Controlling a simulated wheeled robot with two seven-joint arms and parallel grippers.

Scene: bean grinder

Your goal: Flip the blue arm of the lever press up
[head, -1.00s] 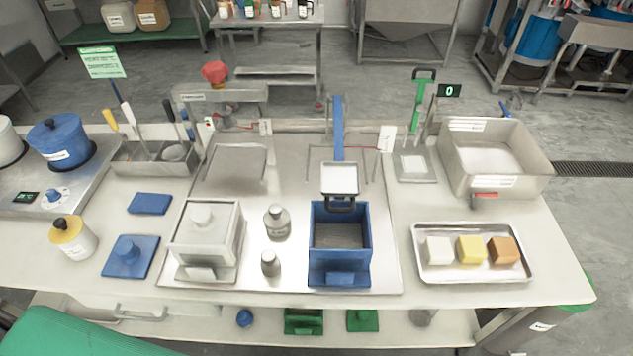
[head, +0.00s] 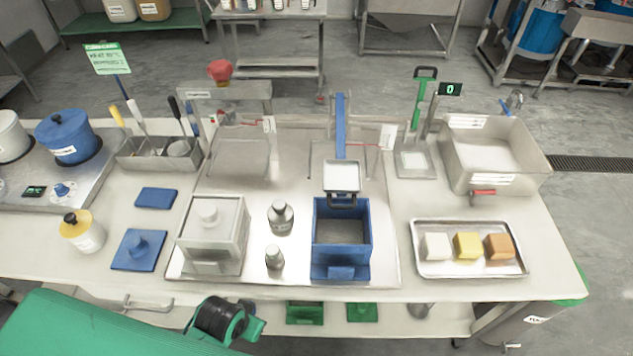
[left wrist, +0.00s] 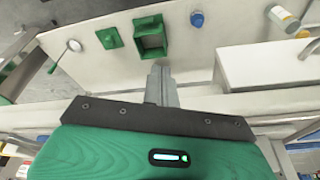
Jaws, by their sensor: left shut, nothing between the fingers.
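The blue arm (head: 340,125) of the lever press runs front to back at the middle of the table in the head view. A pale square plate (head: 342,177) and a dark handle (head: 342,199) are at its near end, above the rear of an open blue box (head: 341,262). My left gripper's grey fingers (left wrist: 161,70) are shut and empty in the left wrist view, with the lower shelf beyond them. In the head view, a black and green part of my left arm shows at the bottom, well short of the press. My right gripper is out of view.
A lidded metal box (head: 211,255) and two grey bottles (head: 281,218) stand left of the press. A tray (head: 470,272) with three blocks lies right. A green tray (left wrist: 150,38) and a blue knob (left wrist: 196,19) sit on the lower shelf.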

